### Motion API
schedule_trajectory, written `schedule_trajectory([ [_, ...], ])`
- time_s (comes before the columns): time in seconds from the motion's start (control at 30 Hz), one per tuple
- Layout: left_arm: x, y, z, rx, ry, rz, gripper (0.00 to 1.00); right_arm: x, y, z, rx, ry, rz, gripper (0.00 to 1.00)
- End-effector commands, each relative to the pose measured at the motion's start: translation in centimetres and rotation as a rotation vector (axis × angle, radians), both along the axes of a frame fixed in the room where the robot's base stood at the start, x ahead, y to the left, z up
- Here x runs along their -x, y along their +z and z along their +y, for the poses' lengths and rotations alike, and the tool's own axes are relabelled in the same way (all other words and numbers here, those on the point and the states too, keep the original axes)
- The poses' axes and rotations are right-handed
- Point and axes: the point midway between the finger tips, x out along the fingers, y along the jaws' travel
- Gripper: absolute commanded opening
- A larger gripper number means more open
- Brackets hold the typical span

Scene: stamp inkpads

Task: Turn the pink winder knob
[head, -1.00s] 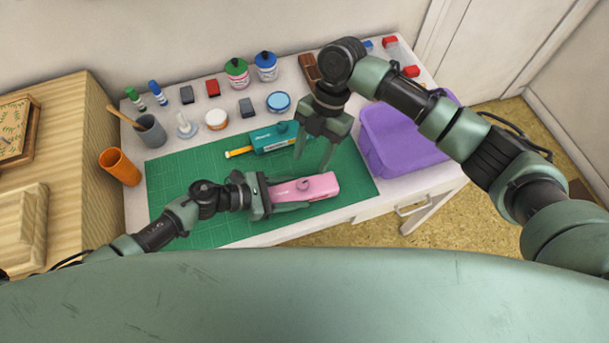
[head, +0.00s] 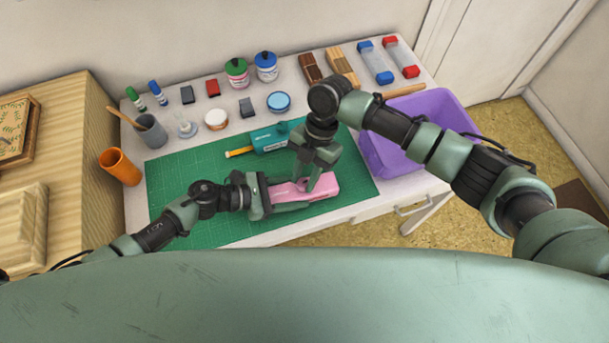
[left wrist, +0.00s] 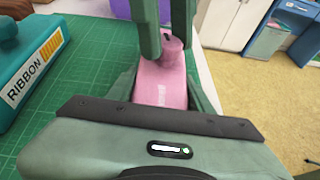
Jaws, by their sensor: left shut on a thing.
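The pink ribbon cartridge (head: 326,187) lies on the green cutting mat (head: 200,215), near the table's front edge. My left gripper (head: 297,196) is shut on its body from the left, one finger along each long side. The cartridge also shows between those fingers in the left wrist view (left wrist: 158,85). The pink winder knob (left wrist: 172,44) stands on its top, partly covered by my right gripper's fingers. My right gripper (head: 308,186) points down over the cartridge. In the left wrist view its fingers (left wrist: 165,38) are apart, on either side of the knob. I cannot tell whether they touch it.
A teal ribbon cartridge (head: 268,139) with a yellow end lies behind on the mat; it also shows in the left wrist view (left wrist: 25,65). A purple bin (head: 375,160) is at the right. Inks, pads and cups line the back and left. The mat's left part is clear.

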Motion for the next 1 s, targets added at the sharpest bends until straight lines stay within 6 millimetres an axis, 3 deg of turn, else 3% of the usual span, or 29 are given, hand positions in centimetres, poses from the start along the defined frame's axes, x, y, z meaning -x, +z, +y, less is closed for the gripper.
schedule_trajectory([
  [0.47, 0.0, 0.01, -0.02, 0.0, 0.0, 0.0, 0.06, 0.13, 0.0, -0.05, 0.0, -0.1, 0.001, 0.0],
  [1.0, 0.01, 0.01, -0.02, 0.0, 0.0, 0.0, 0.06, 0.43, 0.02, -0.28, -0.001, -0.574, 0.0, 0.0],
])
